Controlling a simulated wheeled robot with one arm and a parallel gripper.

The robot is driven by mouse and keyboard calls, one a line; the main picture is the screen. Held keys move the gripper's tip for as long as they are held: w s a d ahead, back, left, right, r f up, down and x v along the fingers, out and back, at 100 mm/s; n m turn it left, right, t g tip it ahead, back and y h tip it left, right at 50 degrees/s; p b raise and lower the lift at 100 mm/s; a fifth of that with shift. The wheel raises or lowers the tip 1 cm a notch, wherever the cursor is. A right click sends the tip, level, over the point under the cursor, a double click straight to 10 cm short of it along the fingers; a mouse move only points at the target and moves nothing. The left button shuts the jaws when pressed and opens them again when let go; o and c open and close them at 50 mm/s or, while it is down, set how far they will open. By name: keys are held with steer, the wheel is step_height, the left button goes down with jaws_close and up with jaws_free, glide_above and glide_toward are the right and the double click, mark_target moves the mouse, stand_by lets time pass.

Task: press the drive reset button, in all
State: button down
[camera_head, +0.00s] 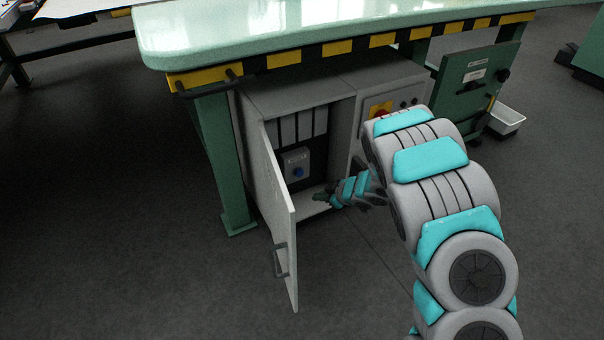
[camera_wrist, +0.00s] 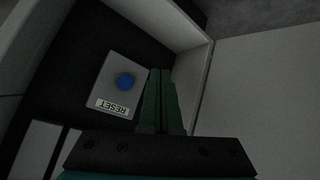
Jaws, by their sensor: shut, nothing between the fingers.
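The drive reset button is a blue round button (camera_head: 298,173) on a pale grey box (camera_head: 296,157) inside the open cabinet under the green table. In the wrist view the blue button (camera_wrist: 125,82) sits on its box above a label reading RESET (camera_wrist: 114,107). My gripper (camera_head: 318,197) is at the cabinet opening, low and to the right of the button. In the wrist view my gripper (camera_wrist: 161,72) has its green fingers together, empty, just right of the box. The fingers appear apart from the button; the exact depth gap is hard to tell.
The cabinet door (camera_head: 277,215) hangs open at the left, toward me. A panel with a red and yellow switch (camera_head: 380,109) is to the right. The table (camera_head: 300,28) overhangs the cabinet, with a green leg (camera_head: 222,160) at its left. Grey modules (camera_head: 303,125) stand above the button box.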

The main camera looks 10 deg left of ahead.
mark_target(299, 173)
steer(key=w+a+p, duration=0.4)
steer(key=w+p, duration=0.2)
steer(key=w, duration=0.1)
steer(key=shift+w+a+p, duration=0.15)
steer(key=shift+a+p, duration=0.15)
steer(key=shift+a, duration=0.1)
stand_by(0.3)
steer(key=shift+w+a+r+p, duration=0.15)
steer(key=shift+w+a+p, duration=0.1)
steer(key=shift+p, duration=0.55)
stand_by(1.4)
steer(key=shift+w, duration=0.1)
